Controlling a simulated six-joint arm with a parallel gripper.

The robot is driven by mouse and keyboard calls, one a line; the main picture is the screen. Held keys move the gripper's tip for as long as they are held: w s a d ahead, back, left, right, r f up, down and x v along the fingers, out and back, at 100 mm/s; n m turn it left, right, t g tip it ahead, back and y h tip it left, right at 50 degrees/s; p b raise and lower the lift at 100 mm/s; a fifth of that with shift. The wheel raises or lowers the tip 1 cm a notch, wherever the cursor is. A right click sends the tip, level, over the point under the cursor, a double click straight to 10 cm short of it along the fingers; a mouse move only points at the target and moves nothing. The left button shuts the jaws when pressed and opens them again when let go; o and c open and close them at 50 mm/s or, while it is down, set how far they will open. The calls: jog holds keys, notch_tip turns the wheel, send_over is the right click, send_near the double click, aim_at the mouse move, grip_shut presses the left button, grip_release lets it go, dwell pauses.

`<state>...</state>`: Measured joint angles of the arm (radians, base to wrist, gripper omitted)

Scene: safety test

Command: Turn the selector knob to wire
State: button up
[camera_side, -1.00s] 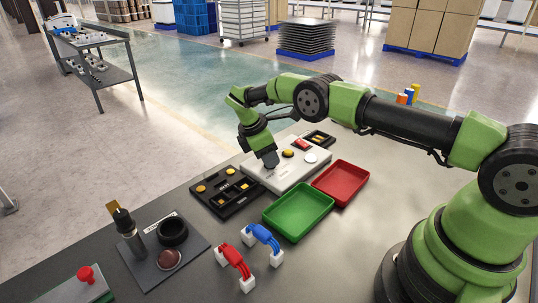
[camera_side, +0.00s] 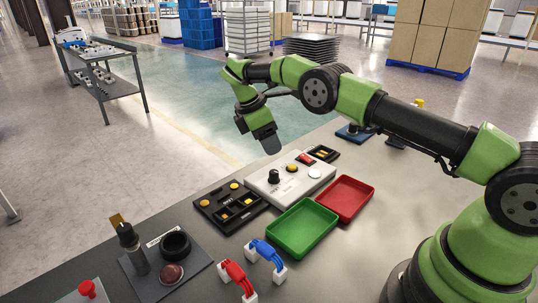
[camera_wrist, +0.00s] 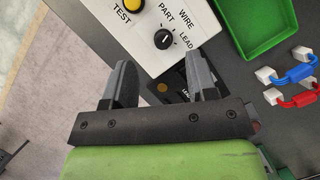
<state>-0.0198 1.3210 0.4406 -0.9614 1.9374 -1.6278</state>
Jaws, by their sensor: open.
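The selector knob (camera_side: 274,177) is black and stands on a light grey panel (camera_side: 262,187). In the wrist view the knob (camera_wrist: 164,39) has a white pointer mark, with the labels PART, WIRE and LEAD around it. I cannot tell for sure which label the mark points at. My gripper (camera_side: 270,143) is above the panel, apart from the knob. In the wrist view my gripper (camera_wrist: 163,72) has its fingers spread with nothing between them, and the knob appears beyond the fingertips.
Red and blue cables (camera_side: 262,250) lie in front.

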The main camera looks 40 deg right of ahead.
aim_at(275, 172)
jog(key=shift+r, duration=0.4)
jog(key=f+m+y, duration=0.1)
jog(key=f+m, duration=0.2)
jog(key=m, duration=0.1)
jog(key=d+f+m+t+y, duration=0.1)
jog(key=f+m, duration=0.2)
jog(key=m, duration=0.1)
jog(key=s+f+m+t+y, duration=0.1)
jog(key=f+m, duration=0.2)
jog(key=m, duration=0.1)
jog(key=shift+d+f+y, duration=0.15)
jog(key=shift+f+y, duration=0.1)
jog(key=shift+y, duration=0.15)
jog(key=shift+c, duration=0.2)
